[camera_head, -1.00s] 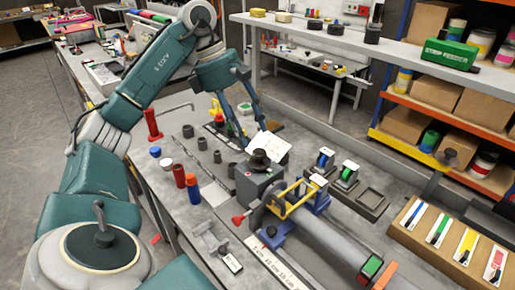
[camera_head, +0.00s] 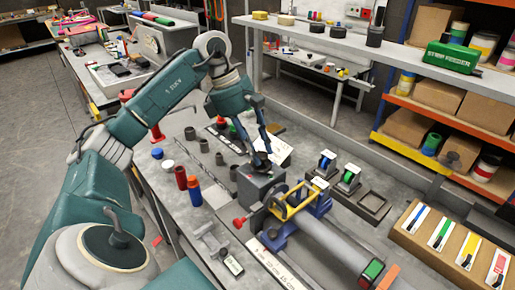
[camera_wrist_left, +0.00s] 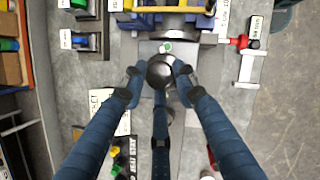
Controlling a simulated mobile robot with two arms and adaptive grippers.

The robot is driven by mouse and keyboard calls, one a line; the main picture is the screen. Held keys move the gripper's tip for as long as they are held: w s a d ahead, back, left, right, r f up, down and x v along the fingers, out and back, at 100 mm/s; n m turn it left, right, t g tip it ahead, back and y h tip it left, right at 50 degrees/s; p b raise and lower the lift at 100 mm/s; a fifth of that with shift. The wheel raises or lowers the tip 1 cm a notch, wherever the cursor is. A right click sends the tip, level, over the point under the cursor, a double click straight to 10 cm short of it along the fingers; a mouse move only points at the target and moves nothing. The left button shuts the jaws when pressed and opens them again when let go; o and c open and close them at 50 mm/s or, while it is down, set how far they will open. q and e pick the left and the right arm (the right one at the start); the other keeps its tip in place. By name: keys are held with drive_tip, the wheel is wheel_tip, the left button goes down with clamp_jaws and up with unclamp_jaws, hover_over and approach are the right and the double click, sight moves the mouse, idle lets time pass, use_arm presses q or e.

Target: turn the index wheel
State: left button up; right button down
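My left gripper (camera_head: 260,157) is right over the box, fingers pointing down, and largely hides the wheel in the head view. In the left wrist view the gripper (camera_wrist_left: 157,76) is open, its fingers spread around the wheel. The right finger looks very close to the wheel; I cannot tell whether it touches. My right gripper is not in view.
A yellow-handled blue clamp (camera_head: 290,205) is just right of the box. A red knob (camera_head: 239,222) sticks out at its front left. Red (camera_head: 181,178) and blue (camera_head: 194,191) cylinders stand to the left. A white card (camera_head: 272,150) lies behind the gripper.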

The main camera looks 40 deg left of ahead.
use_arm(q)
drive_tip(key=n+t+b, duration=0.1)
drive_tip(key=n+b, duration=0.1)
drive_tip(key=n, duration=0.1)
drive_tip(key=shift+s+f+y, duration=0.1)
drive_tip(key=shift+s+y, duration=0.05)
drive_tip(key=shift+y, duration=0.15)
drive_tip(key=shift+d+n+t+y+b, duration=0.1)
drive_tip(key=shift+n+t+y+b, duration=0.25)
drive_tip(key=shift+n, duration=0.65)
drive_tip(key=shift+s+n+y, duration=0.1)
drive_tip(key=shift+n+y, duration=0.15)
drive_tip(key=shift+n, duration=0.75)
drive_tip(key=n, duration=0.1)
drive_tip(key=n+y, duration=0.1)
drive_tip(key=shift+d+r+n+t+p, duration=0.2)
drive_tip(key=shift+r+n+t+p, duration=0.05)
drive_tip(key=shift+n+t+p, duration=0.1)
drive_tip(key=n, duration=0.1)
drive_tip(key=n+y+p, duration=0.1)
drive_tip(key=n, duration=0.1)
drive_tip(key=n+p, duration=0.1)
drive_tip(key=shift+d+n+y, duration=0.25)
drive_tip(key=shift+y, duration=0.15)
drive_tip(key=shift+d+n+y+p, duration=0.1)
drive_tip(key=shift+n+y+p, duration=0.3)
drive_tip(key=shift+n, duration=0.8)
drive_tip(key=shift+n+y+p, duration=0.35)
drive_tip(key=shift+n+y, duration=0.25)
drive_tip(key=shift+n, duration=0.9)
